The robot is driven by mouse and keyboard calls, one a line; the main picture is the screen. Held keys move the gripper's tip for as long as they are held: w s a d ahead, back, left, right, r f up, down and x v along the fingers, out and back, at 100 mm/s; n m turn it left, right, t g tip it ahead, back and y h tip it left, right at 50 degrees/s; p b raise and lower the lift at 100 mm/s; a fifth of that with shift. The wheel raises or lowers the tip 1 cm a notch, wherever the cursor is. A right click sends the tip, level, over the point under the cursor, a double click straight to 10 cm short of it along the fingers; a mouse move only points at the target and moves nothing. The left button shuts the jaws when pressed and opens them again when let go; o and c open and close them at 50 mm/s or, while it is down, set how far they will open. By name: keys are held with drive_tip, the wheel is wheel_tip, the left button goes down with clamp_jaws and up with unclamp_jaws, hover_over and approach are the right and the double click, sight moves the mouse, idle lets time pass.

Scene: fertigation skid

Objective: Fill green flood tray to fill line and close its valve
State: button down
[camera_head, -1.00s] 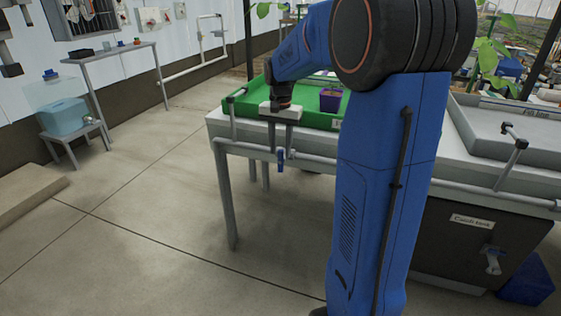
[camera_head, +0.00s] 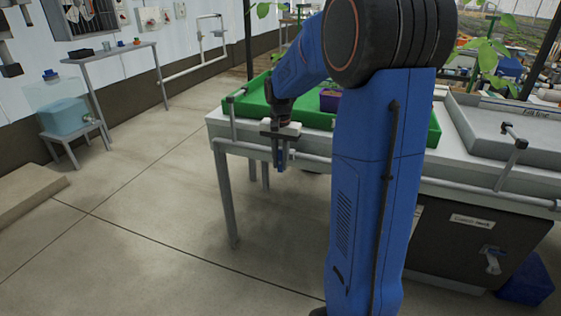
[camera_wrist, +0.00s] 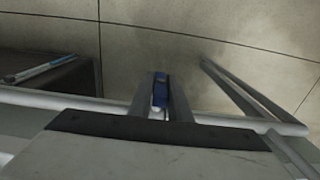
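The green flood tray (camera_head: 257,104) sits on the bench at centre, partly hidden behind my arm. I cannot make out its water level or a fill line on it. A blue valve handle (camera_wrist: 160,92) hangs on the pipe along the bench's front edge and shows between my fingers in the wrist view. My gripper (camera_head: 280,160) points down in front of this pipe. In the wrist view, my gripper's fingers (camera_wrist: 162,102) stand apart on either side of the handle, with a narrow gap visible at its right.
A grey tray (camera_head: 480,130) stands on the bench at right, with its own standpipe (camera_head: 515,143). A dark cabinet (camera_head: 450,245) with a valve and a blue bin (camera_head: 527,280) are below. A purple pot (camera_head: 329,100) is in the green tray.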

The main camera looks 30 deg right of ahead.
drive_tip(key=shift+a, duration=0.1)
drive_tip(key=shift+w+g+h, duration=0.1)
drive_tip(key=shift+g+h, duration=0.7)
drive_tip(key=shift+g, duration=0.2)
drive_tip(key=g+h, duration=0.2)
drive_tip(key=g, duration=0.1)
drive_tip(key=shift+g+h, duration=0.3)
drive_tip(key=shift+h, duration=0.1)
drive_tip(key=c, duration=1.7)
unclamp_jaws()
drive_tip(key=shift+w+a, duration=0.1)
drive_tip(key=v, duration=1.7)
drive_tip(key=shift+w+a, duration=0.2)
